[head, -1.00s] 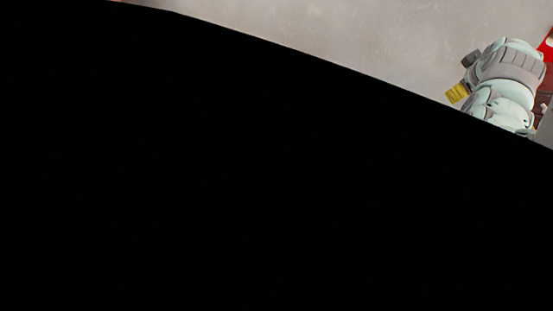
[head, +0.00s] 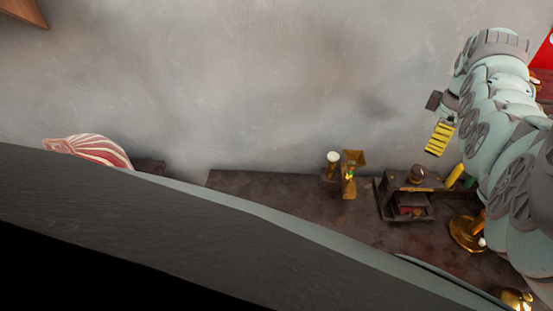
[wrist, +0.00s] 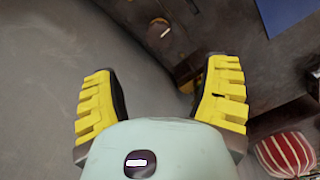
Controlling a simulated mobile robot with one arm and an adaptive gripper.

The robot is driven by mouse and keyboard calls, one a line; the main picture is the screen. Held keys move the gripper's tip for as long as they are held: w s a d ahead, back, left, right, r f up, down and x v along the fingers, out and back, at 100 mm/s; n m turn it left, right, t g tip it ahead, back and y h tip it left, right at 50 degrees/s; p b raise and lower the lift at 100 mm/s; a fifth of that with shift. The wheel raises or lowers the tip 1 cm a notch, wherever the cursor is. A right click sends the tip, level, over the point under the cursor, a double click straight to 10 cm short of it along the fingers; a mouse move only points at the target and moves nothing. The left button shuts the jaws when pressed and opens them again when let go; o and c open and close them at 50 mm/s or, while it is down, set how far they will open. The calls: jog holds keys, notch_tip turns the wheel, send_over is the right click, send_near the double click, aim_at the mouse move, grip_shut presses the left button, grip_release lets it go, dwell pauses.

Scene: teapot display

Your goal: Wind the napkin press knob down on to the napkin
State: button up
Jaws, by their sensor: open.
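The napkin press (head: 391,208) looks like a dark wooden frame on the brown counter in the head view. A rounded brown knob (head: 418,173) sits on its top. A dark reddish layer, possibly the napkin (head: 408,201), shows inside the frame, and I cannot tell the gap above it. My gripper (head: 440,138) shows as yellow fingers in front of the wall, above the press in the picture and apart from it. In the wrist view my gripper (wrist: 162,68) has its two yellow fingers wide apart with nothing between them.
A brass-coloured stand (head: 349,175) and a white-topped post (head: 332,162) stand left of the press. A brass round base (head: 467,233) is close to its right, beside my arm. A striped cushion (head: 90,150) lies far left; a striped one also shows in the wrist view (wrist: 287,155).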

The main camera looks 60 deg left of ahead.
send_over(421, 169)
notch_tip(421, 169, down, 5)
jog(key=shift+a+f, duration=0.1)
notch_tip(421, 169, down, 6)
jog(key=b, duration=0.4)
jog(key=shift+b, duration=0.35)
jog(key=shift+r, duration=0.2)
jog(key=shift+c, duration=0.2)
jog(key=shift+w, duration=0.1)
jog(key=c, duration=1.2)
